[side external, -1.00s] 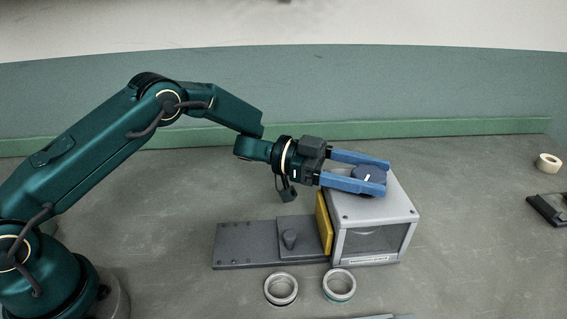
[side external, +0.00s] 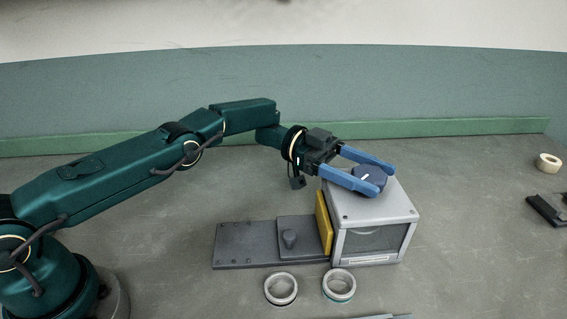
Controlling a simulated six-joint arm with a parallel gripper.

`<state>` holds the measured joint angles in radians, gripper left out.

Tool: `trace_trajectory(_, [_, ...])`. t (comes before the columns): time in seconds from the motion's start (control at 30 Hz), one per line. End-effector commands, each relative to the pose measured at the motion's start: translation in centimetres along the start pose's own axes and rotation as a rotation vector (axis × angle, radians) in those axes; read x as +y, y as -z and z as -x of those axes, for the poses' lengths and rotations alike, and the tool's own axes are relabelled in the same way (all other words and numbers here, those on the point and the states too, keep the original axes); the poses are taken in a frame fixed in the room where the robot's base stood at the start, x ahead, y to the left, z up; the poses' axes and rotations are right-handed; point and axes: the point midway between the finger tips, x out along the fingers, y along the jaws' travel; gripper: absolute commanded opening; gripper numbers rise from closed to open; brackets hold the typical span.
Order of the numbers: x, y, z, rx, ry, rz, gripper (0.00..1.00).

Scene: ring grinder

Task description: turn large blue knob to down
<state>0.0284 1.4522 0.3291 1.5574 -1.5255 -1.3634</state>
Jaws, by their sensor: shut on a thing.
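The large blue knob (side external: 369,180) is a dark blue round knob with a white mark, on top of the grey box-shaped grinder (side external: 375,214). My gripper (side external: 386,182) has two long blue fingers, one on the far side and one on the near side of the knob. The fingers are shut on the knob and hide part of its sides. The white mark on the knob's top is short and slanted; which setting it points to is too small to tell.
Two metal rings (side external: 281,289) (side external: 339,286) lie in front. A tape roll (side external: 548,163) and a black item (side external: 548,209) lie far right.

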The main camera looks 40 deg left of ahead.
Motion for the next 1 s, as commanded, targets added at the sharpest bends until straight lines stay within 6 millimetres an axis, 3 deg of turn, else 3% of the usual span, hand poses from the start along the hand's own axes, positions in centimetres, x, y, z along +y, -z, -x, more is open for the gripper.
trace_trajectory(0.4, [-0.2,0.2,0.3,0.000,0.002,-0.007,0.14])
trace_trajectory(0.43, [-0.2,0.2,0.3,0.000,0.002,-0.007,0.77])
trace_trajectory(0.5, [-0.2,0.2,0.3,-0.001,0.001,-0.007,0.99])
trace_trajectory(0.8, [-0.1,0.1,0.3,-0.003,-0.003,-0.004,0.99])
trace_trajectory(1.0, [-0.1,0.1,2.6,-0.002,0.000,-0.005,0.99])
